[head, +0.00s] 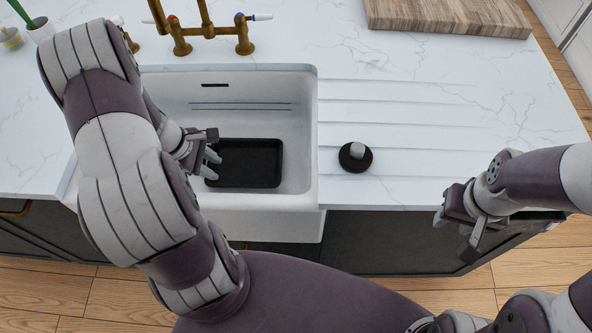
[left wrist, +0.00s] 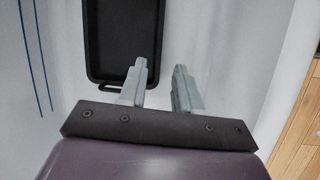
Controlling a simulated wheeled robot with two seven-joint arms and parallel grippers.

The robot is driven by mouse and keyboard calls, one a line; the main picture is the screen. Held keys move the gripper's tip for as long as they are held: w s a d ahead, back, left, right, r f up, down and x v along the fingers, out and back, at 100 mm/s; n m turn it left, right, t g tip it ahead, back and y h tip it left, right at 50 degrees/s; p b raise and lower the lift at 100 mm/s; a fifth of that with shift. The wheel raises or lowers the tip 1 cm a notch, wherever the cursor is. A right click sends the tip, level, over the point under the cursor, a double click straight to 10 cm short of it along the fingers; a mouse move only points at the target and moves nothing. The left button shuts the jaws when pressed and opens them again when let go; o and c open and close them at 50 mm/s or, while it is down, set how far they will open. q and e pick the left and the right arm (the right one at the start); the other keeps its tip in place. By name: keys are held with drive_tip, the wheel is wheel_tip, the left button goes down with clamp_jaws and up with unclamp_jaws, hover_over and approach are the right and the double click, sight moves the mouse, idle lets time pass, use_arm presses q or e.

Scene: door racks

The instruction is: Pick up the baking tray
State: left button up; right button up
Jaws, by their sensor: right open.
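The black rectangular baking tray (head: 247,163) lies in the white sink (head: 299,130), seen from above. It also shows at the top of the left wrist view (left wrist: 122,32), with a handle loop at its near end. My left gripper (head: 212,163) is over the sink at the tray's left end. In the left wrist view its two fingers (left wrist: 157,84) are apart, with nothing between them. One fingertip overlaps the tray's near corner in that view; I cannot tell whether they touch. My right gripper (head: 453,228) is open and empty by the counter's front edge at the right.
A black round object with a grey knob (head: 355,156) stands on the ridged counter right of the sink. A brass faucet (head: 208,28) is behind the sink. A wooden board (head: 450,15) lies at the back right. The sink walls surround the tray.

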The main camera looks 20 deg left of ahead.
sight(238, 185)
use_arm(q)
drive_tip(key=shift+n, duration=0.5)
drive_tip(key=x, duration=0.4)
drive_tip(key=b+x, duration=0.1)
drive_tip(key=x, duration=0.8)
drive_tip(key=shift+w+a+f, duration=0.15)
drive_tip(key=shift+a+f, duration=0.1)
drive_tip(key=shift+f, duration=0.2)
drive_tip(key=shift+r, duration=0.1)
clamp_jaws()
